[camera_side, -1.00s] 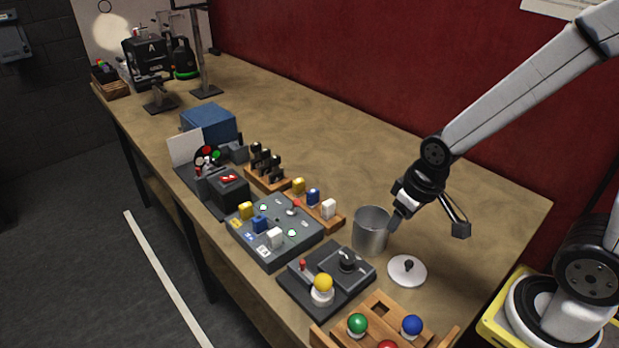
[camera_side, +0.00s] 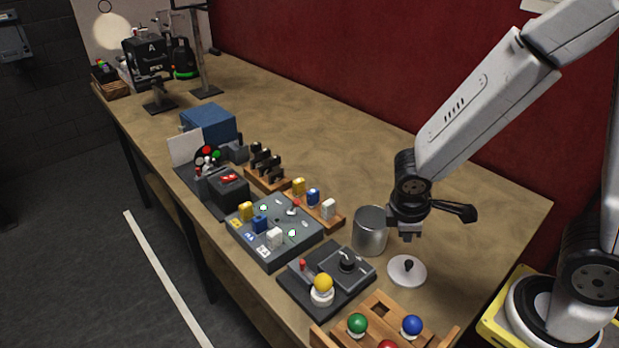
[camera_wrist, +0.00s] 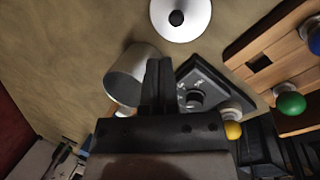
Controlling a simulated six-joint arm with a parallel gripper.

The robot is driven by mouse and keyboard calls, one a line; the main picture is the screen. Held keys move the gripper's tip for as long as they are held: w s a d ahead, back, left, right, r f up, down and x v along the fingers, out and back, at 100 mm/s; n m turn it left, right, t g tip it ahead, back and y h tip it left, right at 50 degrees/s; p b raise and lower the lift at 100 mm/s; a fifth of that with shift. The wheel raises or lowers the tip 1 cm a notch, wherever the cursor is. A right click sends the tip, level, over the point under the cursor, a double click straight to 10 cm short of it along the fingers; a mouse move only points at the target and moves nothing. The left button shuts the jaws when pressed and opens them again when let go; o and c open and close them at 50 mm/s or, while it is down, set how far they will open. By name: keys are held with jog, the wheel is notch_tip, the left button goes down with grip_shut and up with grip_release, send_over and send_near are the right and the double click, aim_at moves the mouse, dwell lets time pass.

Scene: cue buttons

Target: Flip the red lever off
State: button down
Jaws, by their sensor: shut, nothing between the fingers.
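Two red-topped levers show in the side view. One small red lever (camera_side: 295,203) leans on the grey control panel (camera_side: 262,254). Another short red stick (camera_side: 303,265) stands upright on the dark box (camera_side: 318,298), which also has a black knob and a yellow ball. I cannot tell which is the task's red lever. My gripper (camera_side: 406,236) is shut and empty, pointing down just right of the metal cup, apart from both levers. In the wrist view its fingers (camera_wrist: 159,86) are together and hide part of the dark box (camera_wrist: 211,88).
The metal cup (camera_side: 369,236) stands between my gripper and the grey panel. A white lid (camera_side: 408,272) lies below my gripper. A wooden rack (camera_side: 388,312) with coloured balls is at the front, and blocks on a wooden strip (camera_side: 330,222) stand behind the panel. The table's back right is clear.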

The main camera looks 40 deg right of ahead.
jog(key=n+h, duration=0.1)
jog(key=n, duration=0.1)
jog(key=n+t, duration=1.2)
jog(key=n, duration=0.8)
send_near(294, 206)
jog(key=s+a, duration=0.1)
jog(key=s, duration=0.2)
jog(key=shift+r, duration=0.1)
jog(key=shift+x, duration=4.9)
